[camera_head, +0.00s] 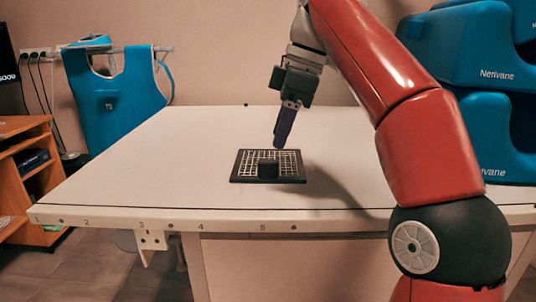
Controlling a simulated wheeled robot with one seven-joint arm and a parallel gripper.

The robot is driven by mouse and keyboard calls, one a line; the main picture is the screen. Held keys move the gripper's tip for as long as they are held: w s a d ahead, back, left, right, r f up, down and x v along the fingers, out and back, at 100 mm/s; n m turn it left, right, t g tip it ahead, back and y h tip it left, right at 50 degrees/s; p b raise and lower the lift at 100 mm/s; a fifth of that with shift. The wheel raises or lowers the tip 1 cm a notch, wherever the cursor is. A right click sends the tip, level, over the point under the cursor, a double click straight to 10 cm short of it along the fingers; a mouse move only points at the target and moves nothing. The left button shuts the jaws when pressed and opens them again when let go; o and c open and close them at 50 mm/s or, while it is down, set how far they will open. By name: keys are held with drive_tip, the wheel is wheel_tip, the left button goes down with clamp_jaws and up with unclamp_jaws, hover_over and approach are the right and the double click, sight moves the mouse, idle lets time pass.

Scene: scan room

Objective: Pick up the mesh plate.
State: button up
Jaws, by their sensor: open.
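The mesh plate (246,165) is a dark square plate with a pale grid on top. It lies flat on the white table (150,150), near the middle of the front part. A small dark block (268,168) shows at the plate's front middle; I cannot tell whether it is part of the plate. My gripper (280,143) is open and points down just above the plate's back right part. Its fingers overlap in this view, so the gap between them is hidden. I see nothing held in it.
Blue padded blocks (490,75) are stacked at the right, behind my arm. A blue apron (115,98) hangs behind the table's left side. A wooden shelf (25,150) stands at the far left. The table is clear left of the plate.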

sight(271, 160)
drive_tip(key=b+x, duration=0.1)
drive_tip(key=x, duration=0.1)
drive_tip(key=b+x, duration=0.1)
drive_tip(key=x, duration=0.2)
drive_tip(key=w+b+x, duration=0.1)
drive_tip(key=b+x, duration=0.1)
drive_tip(key=shift+f, duration=0.4)
clamp_jaws()
